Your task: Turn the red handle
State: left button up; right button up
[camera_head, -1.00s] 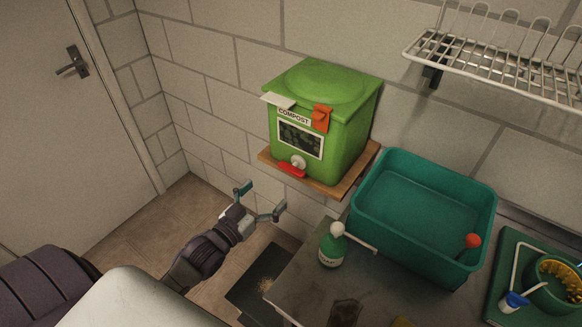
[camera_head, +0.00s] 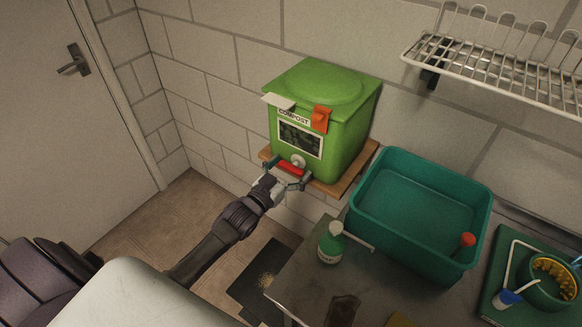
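The red handle (camera_head: 290,169) sits low on the front of the green compost bin (camera_head: 345,150), just below a round white knob (camera_head: 298,161). My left gripper (camera_head: 287,173) is at the handle, with its fingers open, one at each end of the handle. I cannot tell whether the fingers touch it. The bin stands on a wooden shelf (camera_head: 350,180) on the wall. My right gripper does not show.
A teal tub (camera_head: 474,190) and a green pump bottle (camera_head: 331,248) stand on the counter (camera_head: 310,270) right of my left arm. A wire rack (camera_head: 500,75) hangs at upper right. The floor at left is clear up to the door (camera_head: 60,130).

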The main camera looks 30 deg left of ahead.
pick_arm(q)
jog(key=c, duration=0.8)
jog(key=shift+c, duration=0.2)
jog(key=shift+m, duration=0.4)
